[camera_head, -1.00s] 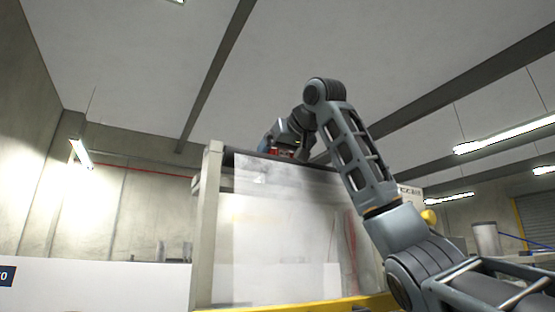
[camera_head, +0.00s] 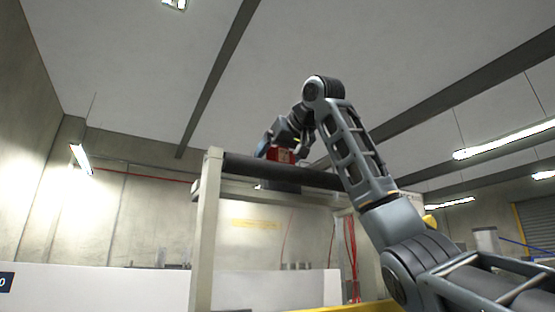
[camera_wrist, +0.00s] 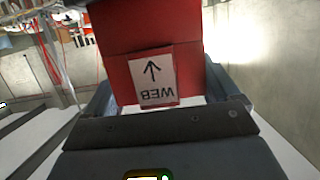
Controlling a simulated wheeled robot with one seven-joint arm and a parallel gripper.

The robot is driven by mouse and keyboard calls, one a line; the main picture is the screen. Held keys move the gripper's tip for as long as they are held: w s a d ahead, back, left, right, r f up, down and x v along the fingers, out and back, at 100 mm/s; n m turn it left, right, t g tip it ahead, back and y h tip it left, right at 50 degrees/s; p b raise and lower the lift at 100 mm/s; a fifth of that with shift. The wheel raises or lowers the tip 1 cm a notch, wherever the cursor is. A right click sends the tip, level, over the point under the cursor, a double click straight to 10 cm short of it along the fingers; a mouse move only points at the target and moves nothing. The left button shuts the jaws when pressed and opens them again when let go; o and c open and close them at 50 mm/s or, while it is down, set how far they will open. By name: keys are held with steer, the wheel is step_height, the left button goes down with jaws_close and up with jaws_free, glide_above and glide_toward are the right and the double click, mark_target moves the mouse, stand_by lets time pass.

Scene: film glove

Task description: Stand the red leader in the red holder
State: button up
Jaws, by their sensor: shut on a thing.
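My gripper (camera_head: 284,140) is high up, just above the dark roller, and is shut on the red leader (camera_head: 279,155). In the wrist view the red leader (camera_wrist: 115,30) is a red block that fills the top middle, between the blue-grey fingers. It carries a white label (camera_wrist: 155,78) with an arrow and the word WEB, which reads upside down. The leader's far end is cut off by the frame's top. I cannot make out the red holder in either view.
The dark roller (camera_head: 228,166) lies across a pale frame, whose upright post (camera_head: 206,220) stands at its left. Red cables (camera_head: 351,255) hang near the frame's right side. A yellow bar (camera_head: 350,307) crosses low in front. Open air lies above the roller.

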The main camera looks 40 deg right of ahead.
steer(key=shift+r, duration=1.6)
steer(key=shift+r, duration=1.5)
